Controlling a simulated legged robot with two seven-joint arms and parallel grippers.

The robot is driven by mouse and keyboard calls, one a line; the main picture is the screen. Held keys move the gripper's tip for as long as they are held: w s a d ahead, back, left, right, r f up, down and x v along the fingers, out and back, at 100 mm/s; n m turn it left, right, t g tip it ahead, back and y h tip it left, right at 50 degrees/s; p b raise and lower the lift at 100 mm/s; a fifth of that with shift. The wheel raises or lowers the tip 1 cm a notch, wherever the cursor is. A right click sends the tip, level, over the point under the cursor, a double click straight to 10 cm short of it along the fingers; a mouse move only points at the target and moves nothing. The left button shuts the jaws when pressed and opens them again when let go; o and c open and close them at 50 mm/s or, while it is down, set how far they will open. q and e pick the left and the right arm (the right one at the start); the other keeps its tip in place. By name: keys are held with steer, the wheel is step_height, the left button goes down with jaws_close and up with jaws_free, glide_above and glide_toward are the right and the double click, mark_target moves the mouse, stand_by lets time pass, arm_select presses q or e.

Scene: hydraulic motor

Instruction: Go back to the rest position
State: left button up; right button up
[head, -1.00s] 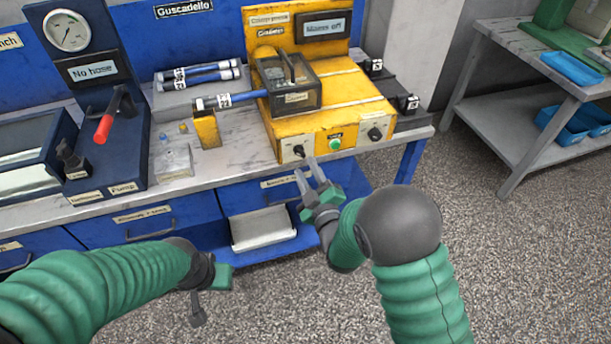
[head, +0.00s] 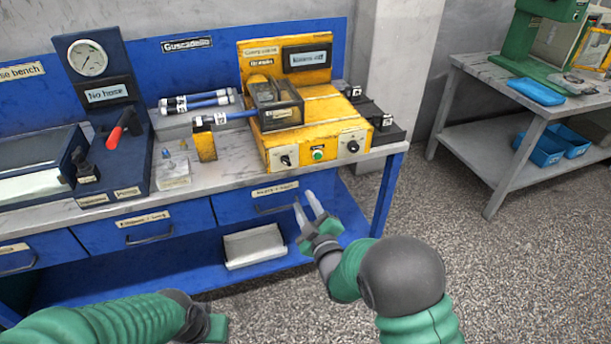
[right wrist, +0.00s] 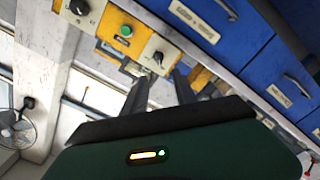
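My right gripper (head: 309,213) is in front of the bench drawers, below and apart from the yellow machine. Its two fingers are spread with nothing between them. They also show spread in the right wrist view (right wrist: 160,92). My left arm (head: 110,325) comes in low at the bottom left of the head view. Its gripper (head: 215,328) shows only in part at the bottom edge, and its fingers cannot be made out. The yellow machine (head: 335,125) stands on the bench with knobs and a green button (head: 318,154) on its front. Its display reads "Mains off".
The bench (head: 215,178) holds a gauge panel (head: 105,85) marked "No hose", a red-handled pump (head: 122,128) and blue cylinders (head: 195,100). A white tray (head: 254,246) lies on the lower shelf. A grey table (head: 500,80) stands at the right. The floor between is clear.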

steer(key=shift+s+r, duration=0.1)
steer(key=s+d+f+m+g+h, duration=0.3)
steer(key=s+d+m+g+h, duration=0.15)
steer(key=d, duration=0.45)
steer(key=s+d+f+m+g, duration=0.2)
steer(key=s+d+m+g, duration=0.15)
steer(key=s, duration=0.55)
steer(key=s+d+f+m+g+h, duration=0.1)
steer(key=s+d+m+g, duration=0.2)
steer(key=s, duration=0.5)
steer(key=s+d+f+m+g, duration=0.2)
steer(key=s+d+g, duration=0.15)
steer(key=s, duration=0.55)
steer(key=w+p+v, duration=0.3)
steer(key=p+v, duration=1.3)
steer(key=shift+w+r+p, duration=0.4)
steer(key=shift+r, duration=0.05)
